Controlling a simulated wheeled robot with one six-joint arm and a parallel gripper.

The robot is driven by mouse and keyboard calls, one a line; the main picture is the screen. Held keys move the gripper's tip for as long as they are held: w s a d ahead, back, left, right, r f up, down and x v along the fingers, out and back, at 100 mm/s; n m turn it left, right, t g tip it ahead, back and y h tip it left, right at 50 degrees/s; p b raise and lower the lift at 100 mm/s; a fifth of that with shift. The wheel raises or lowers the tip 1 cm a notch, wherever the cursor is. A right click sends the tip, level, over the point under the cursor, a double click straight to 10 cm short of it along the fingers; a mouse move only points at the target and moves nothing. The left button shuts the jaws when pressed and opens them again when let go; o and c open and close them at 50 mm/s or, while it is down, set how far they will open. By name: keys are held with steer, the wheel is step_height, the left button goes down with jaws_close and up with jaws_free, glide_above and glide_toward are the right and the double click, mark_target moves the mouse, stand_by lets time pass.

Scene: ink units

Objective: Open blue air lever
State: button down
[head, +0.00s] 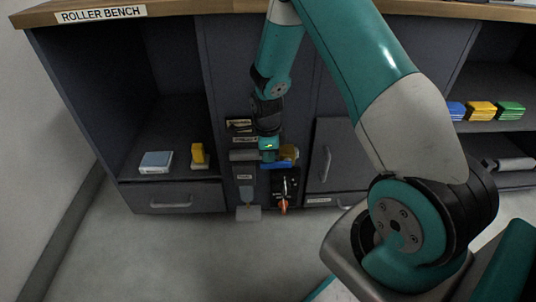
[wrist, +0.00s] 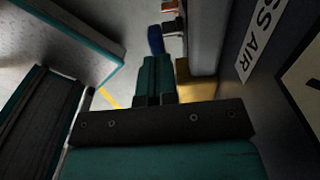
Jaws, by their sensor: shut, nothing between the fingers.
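The blue air lever (head: 280,165) is in the middle of the bench front in the head view, beside a brass fitting (head: 289,152). In the wrist view the blue lever (wrist: 155,40) shows beyond my fingertips, and the brass body (wrist: 197,85) is to their right. My gripper (wrist: 155,72) is shut and empty, with its two teal fingers together. In the head view my gripper (head: 268,156) is in front of the bench, close to the lever. The fingers partly hide the lever, and I cannot tell whether they touch it.
A panel with an orange-red handle (head: 284,206) is below the lever. A grey drawer (head: 172,200) and an open shelf with a yellow item (head: 199,154) are to the left. A cabinet door (head: 333,155) is to the right. The floor in front is clear.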

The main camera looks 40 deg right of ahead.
step_height(320, 180, up, 14)
steer(key=f+p, duration=0.1)
steer(key=p, duration=0.6)
steer(key=s+a+r+n+y, duration=0.1)
steer(key=s+a+r+n, duration=0.2)
steer(key=a+r+n, duration=0.55)
steer(key=s+a+r+n+y, duration=0.2)
steer(key=s+a+r+n, duration=0.5)
steer(key=s+n, duration=0.35)
steer(key=s+a+r+n+y, duration=0.2)
steer(key=s+a+r+n, duration=0.6)
steer(key=n, duration=0.4)
step_height(320, 180, up, 28)
steer(key=s+d+n+p, duration=0.1)
steer(key=p, duration=2.8)
steer(key=shift+s+d, duration=0.15)
steer(key=shift+s, duration=0.05)
